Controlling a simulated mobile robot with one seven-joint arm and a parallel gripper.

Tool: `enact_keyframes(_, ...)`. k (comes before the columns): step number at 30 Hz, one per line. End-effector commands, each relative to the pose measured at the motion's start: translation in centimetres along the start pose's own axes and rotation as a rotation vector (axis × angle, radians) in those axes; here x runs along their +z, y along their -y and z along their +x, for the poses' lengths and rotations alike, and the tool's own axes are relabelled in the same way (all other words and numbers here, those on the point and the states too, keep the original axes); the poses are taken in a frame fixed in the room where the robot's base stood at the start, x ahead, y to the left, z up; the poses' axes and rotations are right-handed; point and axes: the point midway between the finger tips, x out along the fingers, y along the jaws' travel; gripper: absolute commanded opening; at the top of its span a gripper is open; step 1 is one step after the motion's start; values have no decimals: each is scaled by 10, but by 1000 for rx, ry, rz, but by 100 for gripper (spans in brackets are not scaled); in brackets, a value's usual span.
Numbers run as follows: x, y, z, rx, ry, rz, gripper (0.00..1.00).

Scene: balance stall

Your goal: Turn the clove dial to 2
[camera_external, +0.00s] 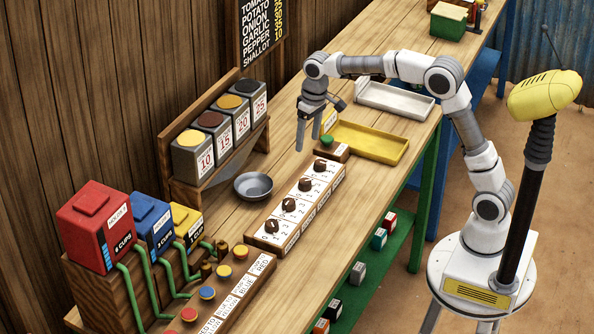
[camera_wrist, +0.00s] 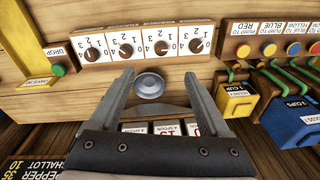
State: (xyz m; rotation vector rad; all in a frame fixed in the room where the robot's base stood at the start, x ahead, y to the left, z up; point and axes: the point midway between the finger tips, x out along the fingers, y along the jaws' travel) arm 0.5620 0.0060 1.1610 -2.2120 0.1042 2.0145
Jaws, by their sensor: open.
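A white dial panel (camera_external: 262,240) with several dark brown knobs lies along the counter; it also shows in the wrist view (camera_wrist: 143,43), upside down. Each knob has numbers around it. The knobs in the wrist view are the first from the left (camera_wrist: 91,54), second (camera_wrist: 126,50), third (camera_wrist: 161,47) and fourth (camera_wrist: 196,45). The panel's name labels are too small to read, so I cannot tell which is the clove dial or its setting. My gripper (camera_external: 308,144) is open and empty, pointing down above the counter beyond the panel's far end, apart from the knobs.
A grey bowl (camera_external: 253,186) sits left of the panel, before a rack of spice bins (camera_external: 192,153). A green button (camera_external: 326,141) and yellow tray (camera_external: 372,142) are near my gripper. Colored dispensers (camera_external: 95,228) and push buttons (camera_external: 207,292) stand at the near end.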

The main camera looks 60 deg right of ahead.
Motion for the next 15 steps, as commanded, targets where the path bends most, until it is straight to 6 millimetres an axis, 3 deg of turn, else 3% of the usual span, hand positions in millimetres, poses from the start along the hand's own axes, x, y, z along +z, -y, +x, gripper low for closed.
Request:
enact_keyframes(6, -35, 2, 44, -11, 64, 33, 80)
enact_keyframes(15, -45, 2, 68, -15, 88, 47, 80)
